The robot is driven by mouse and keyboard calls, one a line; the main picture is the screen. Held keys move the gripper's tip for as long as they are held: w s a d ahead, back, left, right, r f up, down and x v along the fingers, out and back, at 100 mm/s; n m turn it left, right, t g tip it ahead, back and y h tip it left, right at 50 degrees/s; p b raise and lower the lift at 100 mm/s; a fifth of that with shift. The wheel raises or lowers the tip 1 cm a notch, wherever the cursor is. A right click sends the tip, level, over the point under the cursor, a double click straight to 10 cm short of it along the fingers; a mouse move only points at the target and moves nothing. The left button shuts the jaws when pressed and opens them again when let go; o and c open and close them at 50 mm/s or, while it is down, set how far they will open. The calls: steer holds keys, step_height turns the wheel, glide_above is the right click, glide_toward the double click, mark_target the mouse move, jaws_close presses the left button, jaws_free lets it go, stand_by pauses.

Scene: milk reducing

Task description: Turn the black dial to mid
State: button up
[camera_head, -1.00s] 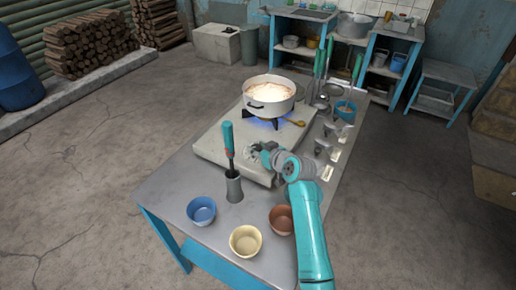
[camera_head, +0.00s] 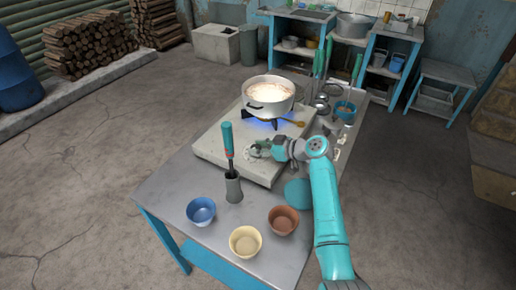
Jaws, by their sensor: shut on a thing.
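A grey-white stove (camera_head: 222,145) sits on the table. A white pot (camera_head: 269,96) of pale, foamy contents stands on its burner, with a blue flame (camera_head: 266,125) under it. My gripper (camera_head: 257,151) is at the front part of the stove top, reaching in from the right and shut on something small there. The black dial cannot be made out apart from the fingers; it appears to be the thing between them. Its setting cannot be read.
A holder (camera_head: 234,188) with a teal-handled tool (camera_head: 228,138) stands close left of my gripper. Blue (camera_head: 201,210), cream (camera_head: 245,241) and brown (camera_head: 283,219) bowls are at the table's near end. A wooden spoon (camera_head: 294,122) lies by the pot.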

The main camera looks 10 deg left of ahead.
mark_target(259, 148)
steer(key=shift+w+d+n+g, duration=0.1)
steer(key=shift+w+n+g, duration=0.05)
steer(key=shift+n+g, duration=1.05)
steer(key=shift+g+y, duration=0.3)
steer(key=o, duration=1.1)
step_height(259, 148, up, 10)
steer(key=shift+f, duration=0.1)
